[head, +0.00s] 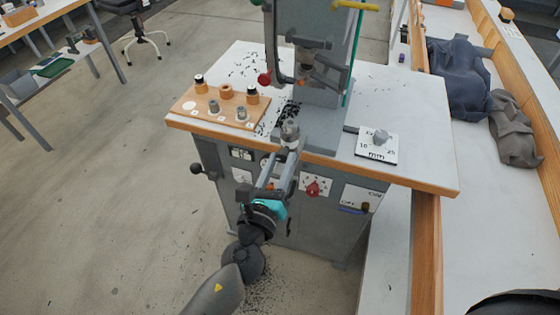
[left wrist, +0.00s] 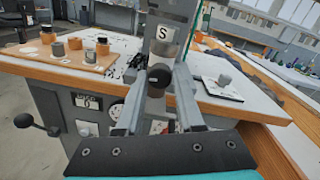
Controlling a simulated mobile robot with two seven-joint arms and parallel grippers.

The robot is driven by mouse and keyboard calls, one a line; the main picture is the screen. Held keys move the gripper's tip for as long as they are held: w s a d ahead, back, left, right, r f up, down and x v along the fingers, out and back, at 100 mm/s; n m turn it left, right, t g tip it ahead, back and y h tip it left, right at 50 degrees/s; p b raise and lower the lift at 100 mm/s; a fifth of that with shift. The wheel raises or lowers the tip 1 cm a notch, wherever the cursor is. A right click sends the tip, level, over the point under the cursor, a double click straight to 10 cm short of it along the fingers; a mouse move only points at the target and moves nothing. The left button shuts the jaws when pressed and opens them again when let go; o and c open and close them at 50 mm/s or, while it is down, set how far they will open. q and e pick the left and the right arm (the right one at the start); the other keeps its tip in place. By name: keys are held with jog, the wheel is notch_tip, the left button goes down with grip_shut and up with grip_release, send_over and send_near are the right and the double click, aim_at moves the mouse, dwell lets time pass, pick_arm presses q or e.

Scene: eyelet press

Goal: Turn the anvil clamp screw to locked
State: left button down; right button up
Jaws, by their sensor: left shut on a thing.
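The eyelet press (head: 324,125) stands on the white table with its anvil (head: 290,129) near the front edge. My left gripper (head: 287,148) reaches up to the front of the anvil from below and is shut on the anvil clamp screw. In the left wrist view the screw's dark round knob (left wrist: 160,76) shows between the two grey fingers (left wrist: 159,88). In the head view the fingers and anvil hide most of the screw, so its turn angle cannot be told. My right gripper is not in view.
A wooden board (head: 222,106) with several dies stands left of the press. A white mm dial plate (head: 377,146) lies to the right. A black-knobbed lever (head: 198,169), a red knob (head: 312,188) and a switch panel (head: 361,198) are on the cabinet front. Dark scraps litter the table.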

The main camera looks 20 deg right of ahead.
pick_arm(q)
jog(key=shift+m, duration=0.9)
jog(key=c, duration=0.5)
grip_release()
jog(key=b+v, duration=0.1)
jog(key=v, duration=1.4)
jog(key=shift+s+b, duration=0.1)
jog(key=shift+b, duration=0.25)
